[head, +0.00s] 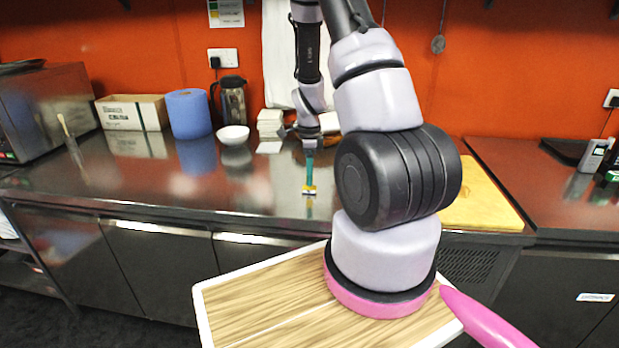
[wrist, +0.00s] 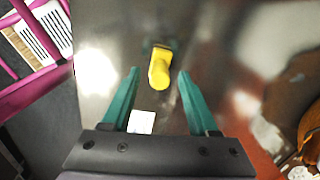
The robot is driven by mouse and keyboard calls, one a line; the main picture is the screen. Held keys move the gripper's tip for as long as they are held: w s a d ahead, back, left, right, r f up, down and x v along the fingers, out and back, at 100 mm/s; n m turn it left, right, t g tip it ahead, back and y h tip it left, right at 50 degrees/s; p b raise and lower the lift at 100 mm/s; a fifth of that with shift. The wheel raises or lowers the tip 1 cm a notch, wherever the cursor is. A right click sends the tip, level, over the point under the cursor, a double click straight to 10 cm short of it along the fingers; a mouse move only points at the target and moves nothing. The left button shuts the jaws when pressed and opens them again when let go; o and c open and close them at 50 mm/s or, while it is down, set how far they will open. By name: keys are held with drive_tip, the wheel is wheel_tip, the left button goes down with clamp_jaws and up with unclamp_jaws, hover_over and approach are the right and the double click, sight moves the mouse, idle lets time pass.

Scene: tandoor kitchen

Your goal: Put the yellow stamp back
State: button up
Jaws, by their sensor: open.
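The yellow stamp (wrist: 160,68) is in the wrist view, between and beyond the tips of my gripper (wrist: 158,74). The teal fingers are apart, with a gap on each side of the stamp. A small dark green piece (wrist: 158,46) shows at the stamp's far end; I cannot tell whether it belongs to the stamp. In the head view my gripper (head: 309,181) points down at the steel counter, with the yellow stamp (head: 309,189) small at its fingertips. Whether finger and stamp touch is too small to tell there.
A small white square (wrist: 141,122) lies between the fingers in the wrist view. On the counter (head: 150,190) are a blue paper roll (head: 188,113), a jug (head: 233,102), a white bowl (head: 233,134) and a yellow board (head: 482,200). The counter's front left is clear.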

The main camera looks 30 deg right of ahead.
drive_tip(key=s+a+r+n+t+y, duration=0.1)
drive_tip(key=s+a+r+n+t, duration=0.2)
drive_tip(key=r, duration=1.1)
drive_tip(key=s+a+r+n, duration=0.2)
drive_tip(key=a+r+n, duration=0.25)
drive_tip(key=r, duration=0.85)
drive_tip(key=s+a+r+n+t+y, duration=0.1)
drive_tip(key=s+a+r+n+t, duration=0.3)
drive_tip(key=s+r+n, duration=0.7)
drive_tip(key=s+a, duration=0.1)
drive_tip(key=s, duration=0.2)
drive_tip(key=shift+s+a+r, duration=0.15)
drive_tip(key=shift+s+a, duration=0.2)
drive_tip(key=shift+a, duration=0.05)
